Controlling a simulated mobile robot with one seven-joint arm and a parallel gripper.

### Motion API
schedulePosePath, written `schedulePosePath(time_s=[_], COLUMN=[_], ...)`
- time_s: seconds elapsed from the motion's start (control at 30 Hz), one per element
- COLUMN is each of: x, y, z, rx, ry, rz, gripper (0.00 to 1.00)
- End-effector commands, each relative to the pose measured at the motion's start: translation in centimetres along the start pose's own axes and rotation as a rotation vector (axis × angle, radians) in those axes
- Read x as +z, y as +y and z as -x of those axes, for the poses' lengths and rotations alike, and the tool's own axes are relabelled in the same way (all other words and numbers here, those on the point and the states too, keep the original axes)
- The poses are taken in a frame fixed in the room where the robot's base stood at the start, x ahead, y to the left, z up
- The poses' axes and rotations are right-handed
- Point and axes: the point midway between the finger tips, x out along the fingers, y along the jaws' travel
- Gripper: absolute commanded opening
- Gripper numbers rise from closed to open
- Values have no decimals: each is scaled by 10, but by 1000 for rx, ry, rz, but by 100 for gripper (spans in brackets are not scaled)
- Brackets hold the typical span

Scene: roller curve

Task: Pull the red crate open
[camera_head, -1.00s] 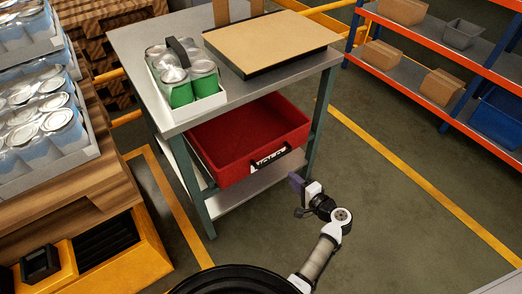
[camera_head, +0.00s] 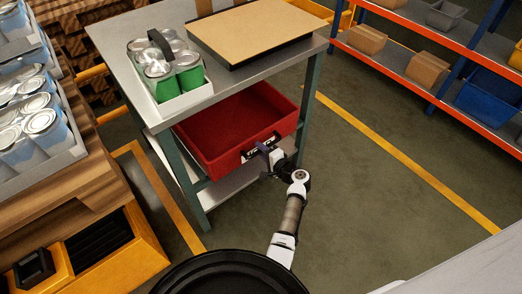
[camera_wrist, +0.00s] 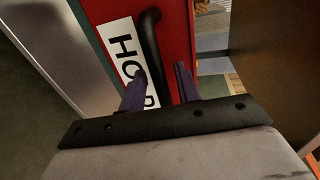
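The red crate (camera_head: 215,150) sits under the bench top like a drawer, its front partly out past the bench legs. Its front has a black bar handle (camera_wrist: 152,45) and a white label with dark letters (camera_wrist: 122,50). My gripper (camera_head: 262,152) is at the crate's front, at the handle. In the wrist view my gripper (camera_wrist: 160,88) has its two purple fingers apart, with the handle between them, nearer the left finger. A gap shows beside the right finger. Part of the handle is hidden in the head view.
The metal bench (camera_head: 225,82) bears a carton of green cans (camera_head: 178,75) and a brown board (camera_head: 258,30). Pallets and cans stand at left. An orange and blue shelf (camera_head: 430,75) stands at right. The floor (camera_head: 385,205) before the bench's right side is clear.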

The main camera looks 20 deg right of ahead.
Motion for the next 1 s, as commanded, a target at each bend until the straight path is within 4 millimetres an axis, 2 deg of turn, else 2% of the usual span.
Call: schedulePosePath(time_s=[0.37, 0.6, 1.0], x=[0, 0, 0], y=[0, 0, 1], z=[-6, -5, 0], rx=[1, 1, 0], ry=[1, 0, 1], rz=[0, 0, -1], gripper=[31, 0, 0])
